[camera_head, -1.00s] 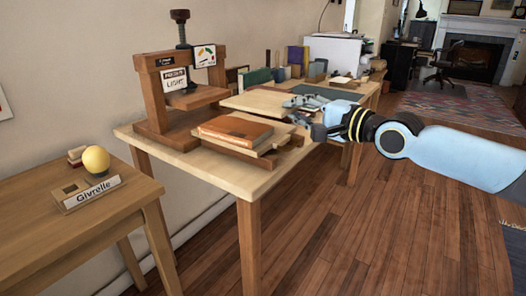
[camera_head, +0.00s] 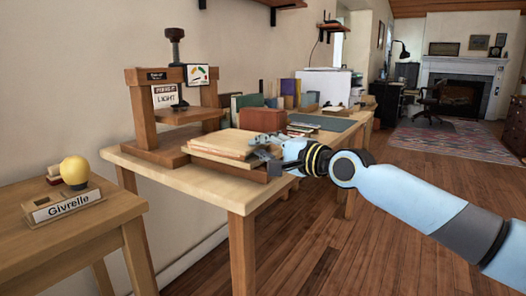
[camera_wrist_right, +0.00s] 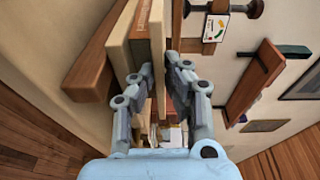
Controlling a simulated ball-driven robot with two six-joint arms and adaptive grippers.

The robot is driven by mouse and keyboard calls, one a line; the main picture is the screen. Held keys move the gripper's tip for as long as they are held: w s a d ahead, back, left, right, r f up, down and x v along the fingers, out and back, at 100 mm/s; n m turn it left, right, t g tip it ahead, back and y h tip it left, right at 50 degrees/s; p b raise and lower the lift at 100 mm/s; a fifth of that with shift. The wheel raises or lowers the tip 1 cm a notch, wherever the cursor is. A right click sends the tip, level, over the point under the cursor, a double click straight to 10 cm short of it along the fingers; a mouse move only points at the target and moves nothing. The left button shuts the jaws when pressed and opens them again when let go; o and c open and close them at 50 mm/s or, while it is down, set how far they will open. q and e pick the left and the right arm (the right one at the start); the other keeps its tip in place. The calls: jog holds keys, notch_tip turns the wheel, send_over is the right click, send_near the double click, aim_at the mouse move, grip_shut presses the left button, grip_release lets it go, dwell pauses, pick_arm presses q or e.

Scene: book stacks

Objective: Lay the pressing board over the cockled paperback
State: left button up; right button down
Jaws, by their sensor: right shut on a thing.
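My right gripper (camera_head: 262,150) is shut on the edge of the pale wooden pressing board (camera_head: 228,142), at the right side of the stack on the table. The board lies flat above the stack. In the right wrist view, the board (camera_wrist_right: 157,35) runs between the two fingers (camera_wrist_right: 163,90), with the layers of the stack close beside it. The orange paperback's cover is hidden under the board in the head view. I cannot tell whether the board rests fully on it. My left gripper is out of view.
The wooden screw press (camera_head: 143,118) stands just behind the stack to the left. A reddish-brown block (camera_head: 258,121) and several upright books (camera_head: 290,90) stand farther back.

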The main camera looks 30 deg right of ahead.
jog(key=c, duration=1.7)
grip_release()
jog(key=shift+f, duration=0.1)
jog(key=shift+o, duration=0.2)
